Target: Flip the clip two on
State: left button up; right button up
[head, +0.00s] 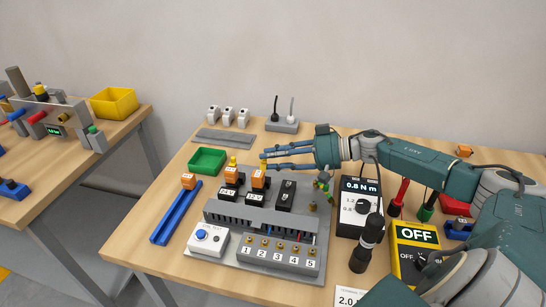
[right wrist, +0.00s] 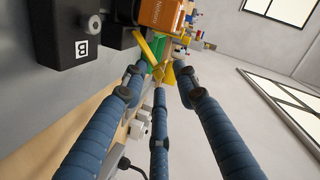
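Two black-and-orange modules with yellow clips on top stand on the grey fixture (head: 212,213): a left module (head: 230,174) and a right module (head: 259,180). I cannot read which clip is number two. My right gripper (head: 265,160) reaches in from the right, its blue fingers at the right module's yellow clip. Nothing is held; contact cannot be told. My left gripper is not in view.
A black block (head: 286,196) stands right of the modules; numbered terminals (head: 278,255) are in front. A green tray (head: 207,160), blue rail (head: 176,213), torque meter (head: 359,207) and dark screwdriver-like tool (head: 368,240) surround the fixture. The table's front left is clear.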

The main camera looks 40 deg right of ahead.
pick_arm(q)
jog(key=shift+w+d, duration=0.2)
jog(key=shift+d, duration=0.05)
pick_arm(e)
jog(key=shift+c, duration=0.2)
